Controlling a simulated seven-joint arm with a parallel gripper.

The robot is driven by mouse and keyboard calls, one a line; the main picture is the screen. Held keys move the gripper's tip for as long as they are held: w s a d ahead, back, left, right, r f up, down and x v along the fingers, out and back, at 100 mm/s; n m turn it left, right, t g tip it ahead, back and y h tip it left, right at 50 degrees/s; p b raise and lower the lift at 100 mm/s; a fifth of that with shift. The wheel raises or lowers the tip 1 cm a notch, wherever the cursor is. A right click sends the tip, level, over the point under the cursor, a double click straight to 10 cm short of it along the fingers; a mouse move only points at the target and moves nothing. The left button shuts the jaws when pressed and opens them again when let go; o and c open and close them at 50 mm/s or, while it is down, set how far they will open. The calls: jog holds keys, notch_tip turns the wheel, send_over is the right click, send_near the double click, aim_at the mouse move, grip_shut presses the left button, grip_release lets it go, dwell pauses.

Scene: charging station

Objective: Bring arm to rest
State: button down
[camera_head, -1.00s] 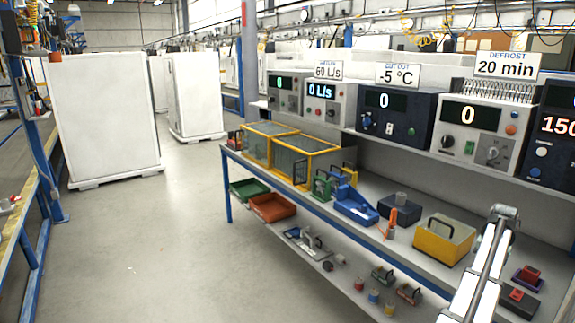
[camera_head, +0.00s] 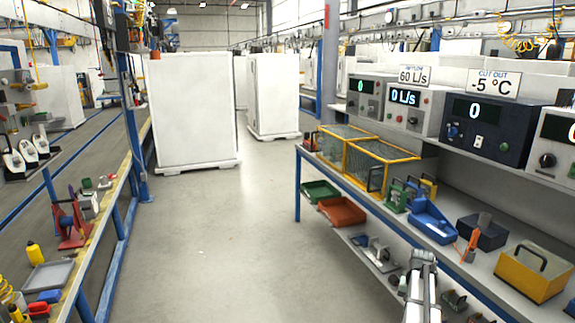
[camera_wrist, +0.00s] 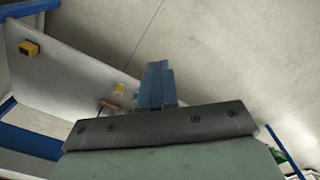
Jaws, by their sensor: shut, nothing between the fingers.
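My gripper (camera_wrist: 158,66) shows in the wrist view as blue-grey fingers pressed together, with nothing between them. It points out over pale floor (camera_wrist: 230,50), with a light shelf surface (camera_wrist: 75,70) to its left. The fingers look apart from everything around them, though the gap is hard to judge. In the head view, my arm stands at the lower right in front of the bench. The gripper itself cannot be made out there.
The right bench (camera_head: 480,265) holds yellow-framed bins (camera_head: 383,162), a blue tool (camera_head: 432,222) and a yellow box (camera_head: 533,272), with a lower shelf beneath. Another bench (camera_head: 98,245) runs along the left. White cabinets (camera_head: 193,110) stand behind. The aisle floor (camera_head: 220,255) is clear.

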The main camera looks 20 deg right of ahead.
jog(key=w+a+f+n, duration=0.1)
jog(key=w+a+f, duration=0.1)
jog(key=a, duration=0.5)
jog(key=w+a+f+n, duration=0.1)
jog(key=w+a+f, duration=0.15)
jog(key=a, duration=0.45)
jog(key=s+a+f+n, duration=0.1)
jog(key=a+f+n, duration=0.1)
jog(key=a, duration=0.9)
jog(key=s+a+f+n, duration=0.1)
jog(key=a+f+n, duration=0.2)
jog(key=a, duration=0.8)
jog(key=s+a+f+n, duration=0.2)
jog(key=a, duration=0.9)
jog(key=s+f+g, duration=0.3)
jog(key=s+f, duration=0.7)
jog(key=s, duration=0.4)
jog(key=s+f+g, duration=0.3)
jog(key=s+f, duration=0.7)
jog(key=s, duration=0.5)
jog(key=shift+s+a+f+g, duration=0.2)
jog(key=shift+s+f+g, duration=0.1)
jog(key=shift+f+g, duration=0.1)
